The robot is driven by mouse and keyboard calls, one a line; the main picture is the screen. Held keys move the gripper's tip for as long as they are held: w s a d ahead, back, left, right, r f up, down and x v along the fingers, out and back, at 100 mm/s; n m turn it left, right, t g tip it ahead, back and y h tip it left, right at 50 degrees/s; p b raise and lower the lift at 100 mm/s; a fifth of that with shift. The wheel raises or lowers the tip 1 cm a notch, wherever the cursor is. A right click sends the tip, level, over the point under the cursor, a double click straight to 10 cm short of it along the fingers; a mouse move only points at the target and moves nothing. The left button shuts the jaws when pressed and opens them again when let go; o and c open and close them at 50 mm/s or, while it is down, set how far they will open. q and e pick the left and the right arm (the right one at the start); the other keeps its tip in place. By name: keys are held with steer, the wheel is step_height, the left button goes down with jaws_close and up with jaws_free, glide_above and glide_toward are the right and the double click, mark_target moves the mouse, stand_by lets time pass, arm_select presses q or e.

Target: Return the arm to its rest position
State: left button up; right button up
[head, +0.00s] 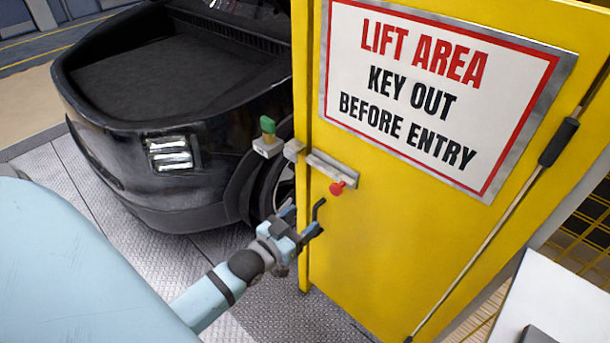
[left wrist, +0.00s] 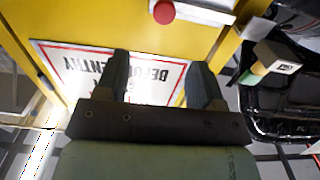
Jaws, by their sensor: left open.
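My left gripper (head: 306,222) is in front of the lower left part of the yellow door (head: 400,240), below the latch. In the left wrist view its two dark fingers (left wrist: 160,80) stand apart with nothing between them. The latch (head: 325,170) is a grey bar with a red knob (head: 337,188), and the knob also shows at the top of the left wrist view (left wrist: 163,12). The gripper looks apart from the knob. My right gripper is not in view.
A black car (head: 150,110) stands at the left behind the door edge. A block with a green piece (head: 267,125) sits by the latch. A sign (head: 430,95) is on the door. A slanted rod (head: 490,230) crosses the right side. Metal floor plates (head: 75,185) are bare at the left.

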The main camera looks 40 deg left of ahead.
arm_select(q)
steer(key=s+d+f+m+g+h+p, duration=0.1)
steer(key=s+d+f+m+g+p, duration=0.1)
steer(key=s+d+f+g+p, duration=0.2)
steer(key=s+d+f+g, duration=0.3)
steer(key=s+d+f, duration=0.3)
steer(key=s+d, duration=0.2)
steer(key=shift+s+d+h, duration=0.15)
steer(key=shift+s+h, duration=0.1)
steer(key=shift+h, duration=0.05)
stand_by(0.6)
stand_by(0.9)
